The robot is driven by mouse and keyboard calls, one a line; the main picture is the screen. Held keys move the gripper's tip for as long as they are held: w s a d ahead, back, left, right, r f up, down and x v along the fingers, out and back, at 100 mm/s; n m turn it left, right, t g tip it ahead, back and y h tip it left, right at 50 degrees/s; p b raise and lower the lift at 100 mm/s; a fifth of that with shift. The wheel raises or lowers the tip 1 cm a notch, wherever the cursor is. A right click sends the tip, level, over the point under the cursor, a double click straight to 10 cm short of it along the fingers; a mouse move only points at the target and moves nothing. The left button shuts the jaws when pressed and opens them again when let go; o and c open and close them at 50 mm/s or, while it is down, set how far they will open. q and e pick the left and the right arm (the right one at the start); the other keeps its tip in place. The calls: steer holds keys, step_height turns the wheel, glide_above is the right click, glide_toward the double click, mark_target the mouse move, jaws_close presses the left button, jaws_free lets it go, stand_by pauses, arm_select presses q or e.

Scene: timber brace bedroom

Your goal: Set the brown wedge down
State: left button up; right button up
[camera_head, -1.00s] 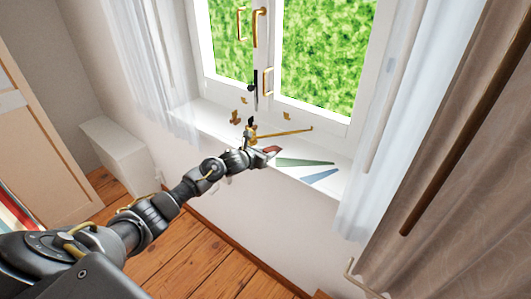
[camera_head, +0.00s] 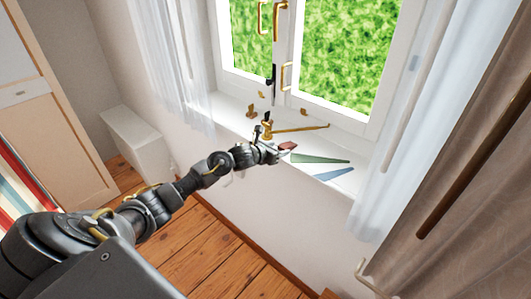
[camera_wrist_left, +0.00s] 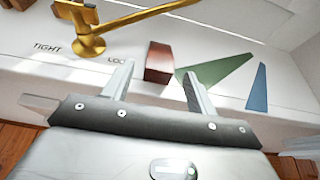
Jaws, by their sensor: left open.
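The brown wedge (camera_wrist_left: 159,62) sits on the white window sill (camera_head: 230,112), its reddish-brown block end facing my left gripper. In the head view the wedge (camera_head: 288,145) shows just past the fingertips. My left gripper (camera_wrist_left: 158,85) is open, one finger on each side of the wedge's near end, with gaps visible beside it. In the head view this gripper (camera_head: 277,152) is at the sill's front edge. Whether it touches the wedge underneath is hidden. My right gripper is not in view.
A green wedge (camera_wrist_left: 218,72) and a blue wedge (camera_wrist_left: 258,88) lie to the right on the sill. A brass window stay (camera_head: 300,128) lies behind. The sill bears the word "TIGHT" and another partly hidden word. Curtains (camera_head: 400,110) hang at the right.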

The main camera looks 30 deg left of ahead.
arm_select(q)
steer(key=b+v, duration=0.2)
steer(key=v, duration=0.7)
steer(key=shift+s, duration=0.35)
steer(key=shift+r, duration=0.15)
